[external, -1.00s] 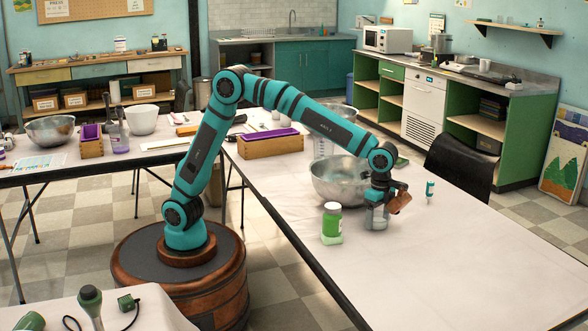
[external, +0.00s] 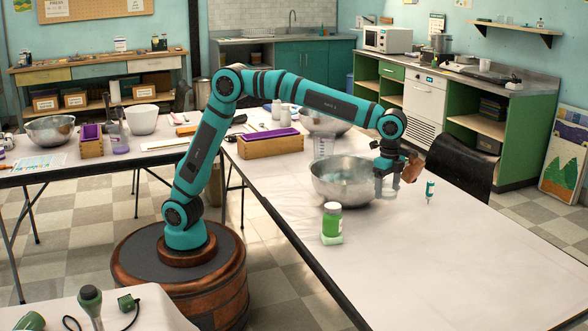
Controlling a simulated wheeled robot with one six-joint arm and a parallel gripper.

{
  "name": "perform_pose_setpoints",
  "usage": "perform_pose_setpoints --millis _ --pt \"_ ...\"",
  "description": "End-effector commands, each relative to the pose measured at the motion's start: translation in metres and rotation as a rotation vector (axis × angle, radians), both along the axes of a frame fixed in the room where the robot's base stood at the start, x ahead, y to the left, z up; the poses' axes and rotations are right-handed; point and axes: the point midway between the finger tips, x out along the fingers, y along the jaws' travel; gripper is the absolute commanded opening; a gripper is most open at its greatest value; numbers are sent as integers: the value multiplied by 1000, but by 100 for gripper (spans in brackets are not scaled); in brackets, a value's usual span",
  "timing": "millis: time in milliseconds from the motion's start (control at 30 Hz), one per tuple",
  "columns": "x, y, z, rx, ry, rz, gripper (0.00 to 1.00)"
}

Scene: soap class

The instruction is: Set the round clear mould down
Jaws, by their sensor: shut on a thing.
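My gripper (external: 385,186) hangs at the right side of the large steel bowl (external: 335,190) on the near table. It is shut on the round clear mould (external: 384,192), which is small, see-through and hard to make out between the fingers. The mould is held above the white tabletop, close to the bowl's right rim. The picture does not show whether it touches the bowl.
A green jar with a white lid (external: 332,222) stands in front of the bowl. A small green and white bottle (external: 430,190) stands to the right. A wooden box with a purple liner (external: 270,145) is behind. The front right tabletop (external: 450,260) is clear.

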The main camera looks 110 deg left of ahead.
Motion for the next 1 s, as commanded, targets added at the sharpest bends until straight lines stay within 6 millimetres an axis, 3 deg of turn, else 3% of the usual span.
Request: perform_pose_setpoints --millis 200,400,533,800,1000 --pt "41 53 1 0 0 -76 51" --pt "62 86 1 0 1 -132 51" --pt "67 94 -6 0 1 -146 51" --pt "67 94 -49 -1 3 -148 51" --pt "67 94 -63 0 1 -148 51"
